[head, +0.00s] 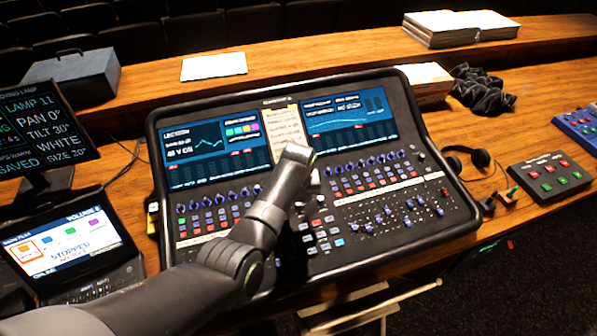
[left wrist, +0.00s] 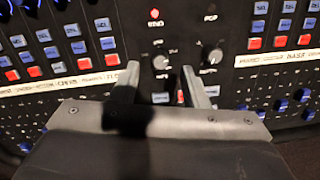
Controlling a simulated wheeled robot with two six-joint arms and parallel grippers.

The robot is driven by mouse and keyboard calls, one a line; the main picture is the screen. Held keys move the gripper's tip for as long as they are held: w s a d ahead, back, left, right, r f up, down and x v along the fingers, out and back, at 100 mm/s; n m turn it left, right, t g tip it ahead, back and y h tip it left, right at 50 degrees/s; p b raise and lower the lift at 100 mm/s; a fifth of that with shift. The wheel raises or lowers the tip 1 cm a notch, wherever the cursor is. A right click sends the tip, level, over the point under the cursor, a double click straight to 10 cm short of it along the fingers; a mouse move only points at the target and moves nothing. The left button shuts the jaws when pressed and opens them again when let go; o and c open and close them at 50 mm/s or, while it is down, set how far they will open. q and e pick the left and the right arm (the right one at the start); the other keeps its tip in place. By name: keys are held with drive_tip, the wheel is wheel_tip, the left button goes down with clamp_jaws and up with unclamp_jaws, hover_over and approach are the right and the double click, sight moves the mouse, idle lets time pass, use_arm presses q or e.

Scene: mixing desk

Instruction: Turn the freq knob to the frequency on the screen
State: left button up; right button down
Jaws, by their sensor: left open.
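The mixing desk (head: 436,222) fills the middle of the head view, tilted towards me. Its right screen (head: 345,108) shows a blue curve and small text that I cannot read for certain. In the left wrist view, one light grey knob (left wrist: 160,62) lies ahead of the gap between the fingers, and a second grey knob (left wrist: 211,56) is to its right. Their labels are upside down and blurred, so I cannot tell which is freq. My left gripper (left wrist: 160,82) is open and empty, pointing at the panel. In the head view my left arm covers the desk's centre.
Rows of small blue knobs and red buttons flank the centre strip. A red light (left wrist: 154,13) shows above the knobs. A lamp monitor (head: 38,125) and a player screen (head: 65,240) stand at left. Headphones (head: 467,160) and a button box (head: 550,175) lie at right.

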sight(298, 219)
use_arm(q)
wheel_tip(298, 219, up, 14)
drive_tip(key=s+b, duration=0.2)
drive_tip(key=shift+s, duration=0.3)
idle(0.5)
